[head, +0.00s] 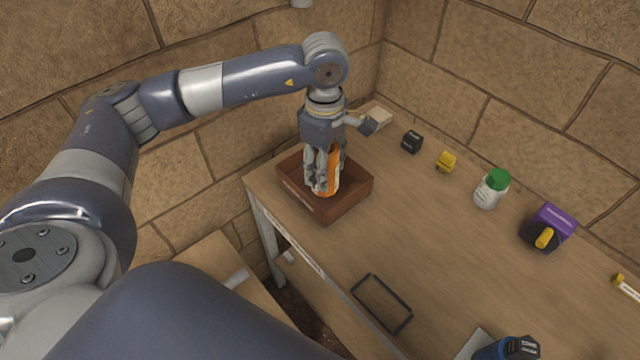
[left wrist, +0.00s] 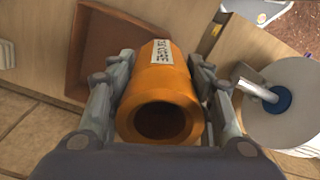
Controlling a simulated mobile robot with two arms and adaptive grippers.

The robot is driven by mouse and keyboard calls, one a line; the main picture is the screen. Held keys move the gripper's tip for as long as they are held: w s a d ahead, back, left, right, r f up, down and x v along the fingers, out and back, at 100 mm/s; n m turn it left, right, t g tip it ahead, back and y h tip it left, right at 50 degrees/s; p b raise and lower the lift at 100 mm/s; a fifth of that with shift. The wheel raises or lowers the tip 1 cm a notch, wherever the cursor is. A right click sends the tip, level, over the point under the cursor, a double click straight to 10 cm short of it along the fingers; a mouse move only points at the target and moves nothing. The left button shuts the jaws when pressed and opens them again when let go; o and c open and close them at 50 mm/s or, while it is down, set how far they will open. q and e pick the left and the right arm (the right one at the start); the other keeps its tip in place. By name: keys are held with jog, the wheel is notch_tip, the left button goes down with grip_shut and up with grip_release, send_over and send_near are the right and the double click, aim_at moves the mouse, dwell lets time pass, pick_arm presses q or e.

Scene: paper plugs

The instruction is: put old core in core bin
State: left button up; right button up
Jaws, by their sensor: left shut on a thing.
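The old core is an orange tube (left wrist: 162,75) with a white printed label. My left gripper (left wrist: 165,100) is shut on it, one finger on each side, with its open end toward the wrist camera. In the head view the orange core (head: 331,172) shows between the fingers of my left gripper (head: 322,185), held upright over or inside the core bin. The core bin is a reddish-brown open box (head: 345,206) at the table's left corner; it also shows in the left wrist view (left wrist: 105,40). Whether the core touches the bin floor is hidden. My right gripper is not in view.
On the table (head: 420,235) stand a black block (head: 411,141), a yellow item (head: 446,162), a green-capped white bottle (head: 491,190) and a purple box (head: 553,222). A black rectangular frame outline (head: 381,303) lies near the front edge. A white roll (left wrist: 284,105) shows below the table.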

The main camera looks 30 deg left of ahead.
pick_arm(q)
jog(key=w+a+f+n, duration=0.3)
jog(key=w+a+n, duration=0.3)
jog(key=n, duration=0.8)
notch_tip(320, 180, down, 10)
jog(key=shift+w+r+p, duration=0.1)
jog(key=shift+r+p, duration=0.05)
jog(key=shift+p, duration=0.85)
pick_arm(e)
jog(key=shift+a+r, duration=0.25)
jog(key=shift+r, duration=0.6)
pick_arm(q)
jog(key=shift+f, duration=0.25)
jog(key=o, duration=1.1)
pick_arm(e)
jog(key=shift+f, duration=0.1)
pick_arm(q)
jog(key=shift+r, duration=0.15)
